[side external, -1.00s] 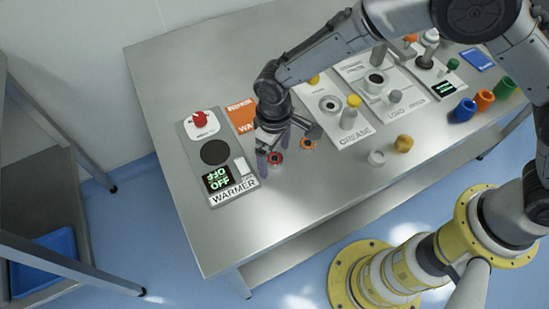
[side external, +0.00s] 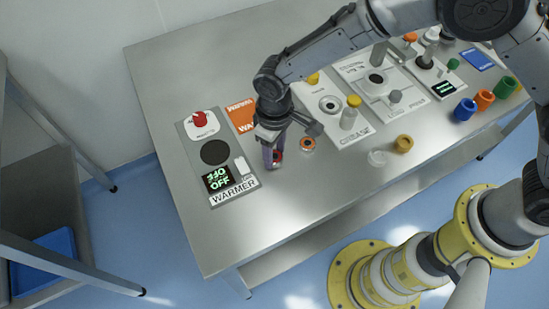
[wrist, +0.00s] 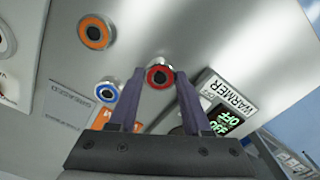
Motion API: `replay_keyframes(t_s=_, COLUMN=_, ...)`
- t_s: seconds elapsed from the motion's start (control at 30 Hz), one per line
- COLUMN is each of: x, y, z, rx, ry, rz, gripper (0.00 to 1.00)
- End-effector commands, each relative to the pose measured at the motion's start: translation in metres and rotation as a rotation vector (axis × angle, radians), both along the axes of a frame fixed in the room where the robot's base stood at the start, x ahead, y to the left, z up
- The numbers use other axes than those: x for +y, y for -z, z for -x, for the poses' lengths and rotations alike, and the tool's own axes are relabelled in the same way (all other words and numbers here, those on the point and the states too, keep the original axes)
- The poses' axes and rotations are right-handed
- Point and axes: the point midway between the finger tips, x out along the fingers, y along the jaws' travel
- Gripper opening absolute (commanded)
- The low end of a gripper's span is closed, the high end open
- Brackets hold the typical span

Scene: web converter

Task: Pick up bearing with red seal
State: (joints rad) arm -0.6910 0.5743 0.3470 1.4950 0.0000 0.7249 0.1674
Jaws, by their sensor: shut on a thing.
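The bearing with red seal (wrist: 159,77) sits between the two purple fingertips of my gripper (wrist: 157,79) in the wrist view. In the side view my gripper (side external: 273,160) is low over the steel table, beside the warmer panel, and the red-sealed bearing (side external: 279,156) is partly hidden by its fingers. The fingers are shut on the bearing. I cannot tell whether the bearing touches the table.
A bearing with an orange seal (wrist: 96,32) and one with a blue seal (wrist: 107,92) lie close by. The warmer panel (side external: 217,158) is at left, the grease panel (side external: 337,113) at right. The table front (side external: 250,225) is clear.

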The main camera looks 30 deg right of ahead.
Motion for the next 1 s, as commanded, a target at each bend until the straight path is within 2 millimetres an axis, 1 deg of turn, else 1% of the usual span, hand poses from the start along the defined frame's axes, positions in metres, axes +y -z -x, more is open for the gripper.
replay_keyframes(t_s=0.7, x=0.001, y=-0.041, z=-0.001, rx=-0.002, ry=0.000, rz=-0.002, gripper=0.00)
replay_keyframes(t_s=1.0, x=0.000, y=-0.051, z=0.000, rx=-0.001, ry=0.000, rz=-0.001, gripper=0.00)
